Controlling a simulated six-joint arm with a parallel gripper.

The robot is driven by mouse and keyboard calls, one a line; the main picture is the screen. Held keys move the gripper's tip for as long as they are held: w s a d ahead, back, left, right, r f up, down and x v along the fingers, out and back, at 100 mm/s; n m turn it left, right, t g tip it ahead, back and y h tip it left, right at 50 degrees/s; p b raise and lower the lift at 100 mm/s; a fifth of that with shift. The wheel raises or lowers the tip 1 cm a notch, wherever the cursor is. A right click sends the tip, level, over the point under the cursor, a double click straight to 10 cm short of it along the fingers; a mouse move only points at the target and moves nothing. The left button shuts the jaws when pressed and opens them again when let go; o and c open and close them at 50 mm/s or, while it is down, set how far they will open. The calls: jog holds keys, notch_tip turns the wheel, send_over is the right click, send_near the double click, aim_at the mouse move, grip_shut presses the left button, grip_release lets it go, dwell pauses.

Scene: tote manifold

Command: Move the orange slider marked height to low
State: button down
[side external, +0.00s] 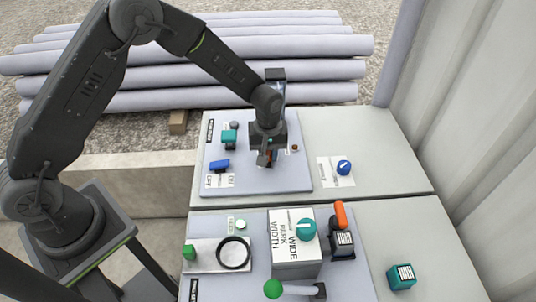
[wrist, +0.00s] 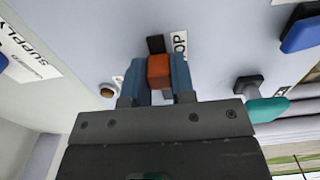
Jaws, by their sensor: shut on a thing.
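An orange slider block (wrist: 159,72) sits in a dark slot (wrist: 155,44) in the pale panel in the wrist view. My gripper (wrist: 160,80) has its two blue-grey fingers on either side of the block, shut on it. A white label beside the slot is partly hidden by a finger; only the letters "OP" show. No "height" marking is legible. In the side view my gripper (side external: 267,158) points down at the far panel (side external: 240,184), and only a small bit of orange shows at its fingertips.
The far panel also carries a blue switch (side external: 219,165) and a teal one (side external: 229,138). A blue knob (side external: 344,167) stands to the right. The near panel holds a white box (side external: 294,268) with a teal knob (side external: 306,229), an orange handle (side external: 341,215) and a green-balled lever (side external: 272,289).

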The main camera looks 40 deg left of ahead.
jog(key=w+a, duration=0.4)
jog(key=shift+w+a, duration=0.3)
jog(key=shift+w, duration=0.05)
jog(key=c, duration=1)
grip_release()
jog(key=shift+o, duration=0.2)
jog(key=shift+r, duration=0.1)
notch_tip(320, 180, up, 14)
jog(key=shift+s, duration=0.1)
